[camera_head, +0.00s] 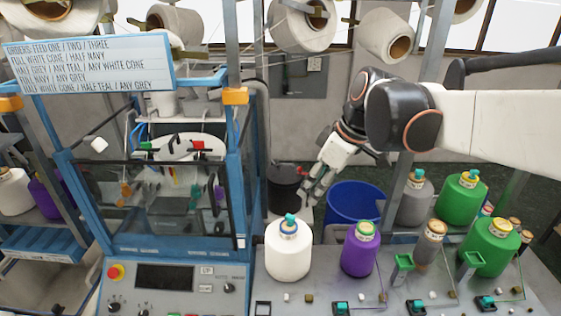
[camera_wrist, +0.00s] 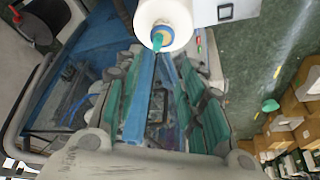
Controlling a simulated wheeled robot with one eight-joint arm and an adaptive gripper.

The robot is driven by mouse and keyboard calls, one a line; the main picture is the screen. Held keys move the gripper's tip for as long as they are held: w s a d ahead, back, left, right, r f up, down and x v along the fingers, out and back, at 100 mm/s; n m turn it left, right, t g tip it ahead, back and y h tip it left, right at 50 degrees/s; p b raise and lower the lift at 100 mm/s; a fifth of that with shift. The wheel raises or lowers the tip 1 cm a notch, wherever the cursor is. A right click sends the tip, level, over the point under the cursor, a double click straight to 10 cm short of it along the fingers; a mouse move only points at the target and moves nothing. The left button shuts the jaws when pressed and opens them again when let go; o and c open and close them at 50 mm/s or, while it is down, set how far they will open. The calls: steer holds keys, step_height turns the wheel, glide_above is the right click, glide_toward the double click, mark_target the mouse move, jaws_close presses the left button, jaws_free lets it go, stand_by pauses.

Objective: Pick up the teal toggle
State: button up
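Three small teal toggles sit on dark bases along the bench front in the head view: a left one (camera_head: 342,307), a middle one (camera_head: 416,304) and a right one (camera_head: 487,302). I cannot tell which one the task names. My gripper (camera_head: 309,192) hangs behind the bench, above and behind the white cone (camera_head: 288,252), well apart from the toggles. In the wrist view my gripper (camera_wrist: 160,62) has its fingers spread, with nothing held between them. The white cone (camera_wrist: 178,38) with its teal tip shows beyond the fingertips. No toggle is clear in the wrist view.
A purple cone (camera_head: 359,255), a green cone (camera_head: 490,250) and a grey cone (camera_head: 416,205) stand to the right. A blue bin (camera_head: 354,205) and a black bin (camera_head: 284,187) are behind the bench. The blue-framed machine (camera_head: 240,170) stands left.

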glide_above(291, 216)
steer(key=s+d, duration=0.2)
steer(key=f, duration=0.7)
steer(key=shift+d+f, duration=0.2)
steer(key=shift+f, duration=0.2)
steer(key=f, duration=0.1)
steer(key=w+a+f+p, duration=0.1)
steer(key=w+a+f, duration=0.1)
steer(key=shift+f+p, duration=0.3)
steer(key=shift+f, duration=0.4)
steer(key=c, duration=0.7)
